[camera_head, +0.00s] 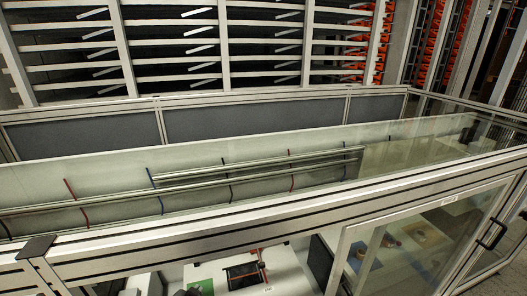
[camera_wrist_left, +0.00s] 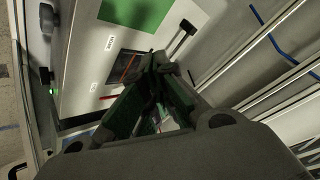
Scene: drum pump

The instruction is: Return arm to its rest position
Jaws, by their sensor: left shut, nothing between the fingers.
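My left gripper (camera_wrist_left: 160,62) is in the middle of the left wrist view, and its dark green fingers are together with nothing held. It is over or in front of a white panel (camera_wrist_left: 85,75); the gap cannot be judged. The panel has a dark square opening (camera_wrist_left: 127,66) with a red line, and a grey lever with a black end (camera_wrist_left: 180,40). What looks like the same white panel (camera_head: 285,272) shows at the bottom of the head view, through the enclosure. I cannot make out either gripper in the head view.
An aluminium-framed enclosure with a long front beam (camera_head: 250,220) crosses the head view. Metal pipes (camera_head: 260,165) run inside it. A glass door (camera_head: 430,240) with a black handle (camera_head: 491,235) is at right. Racks (camera_head: 220,45) stand behind. A green square (camera_wrist_left: 137,12) is on the panel.

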